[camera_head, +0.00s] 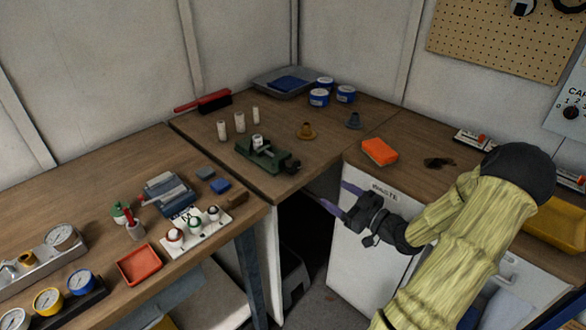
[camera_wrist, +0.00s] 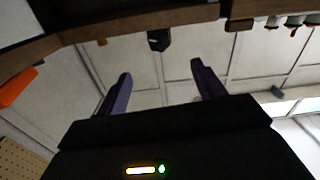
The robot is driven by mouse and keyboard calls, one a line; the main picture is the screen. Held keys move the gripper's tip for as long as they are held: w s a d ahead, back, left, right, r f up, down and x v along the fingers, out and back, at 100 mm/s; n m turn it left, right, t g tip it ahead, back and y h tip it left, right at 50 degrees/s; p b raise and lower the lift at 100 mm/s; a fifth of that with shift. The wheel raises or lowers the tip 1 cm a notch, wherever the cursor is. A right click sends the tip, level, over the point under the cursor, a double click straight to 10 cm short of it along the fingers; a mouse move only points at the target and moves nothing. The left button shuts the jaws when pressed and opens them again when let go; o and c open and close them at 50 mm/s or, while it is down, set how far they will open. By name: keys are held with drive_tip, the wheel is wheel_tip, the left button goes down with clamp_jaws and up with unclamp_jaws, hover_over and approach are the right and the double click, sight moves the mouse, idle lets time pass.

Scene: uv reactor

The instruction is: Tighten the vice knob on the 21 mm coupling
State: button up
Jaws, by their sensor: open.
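A green vice (camera_head: 262,154) sits near the front corner of the wooden bench in the head view. A pale cylindrical coupling (camera_head: 257,141) stands in it; its size cannot be read. The dark vice knob (camera_head: 291,167) faces the bench's front edge. A dark, knob-like part (camera_wrist: 159,39) shows at the bench edge in the wrist view, beyond and between my fingertips. My gripper (camera_head: 339,196) has purple fingers, open and empty, in front of the bench, to the right of the knob and apart from it. Its fingers also show in the wrist view (camera_wrist: 160,72).
Several pale cylinders (camera_head: 239,122) stand behind the vice. An orange block (camera_head: 379,151) lies on the bench above the white waste cabinet (camera_head: 365,230), close to my gripper. A rack with several round-topped items (camera_head: 196,231) is at left.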

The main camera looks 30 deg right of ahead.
sight(296, 169)
drive_tip(key=p+x, duration=0.1)
drive_tip(key=x, duration=1.6)
drive_tip(key=shift+w, duration=0.1)
drive_tip(key=c, duration=1)
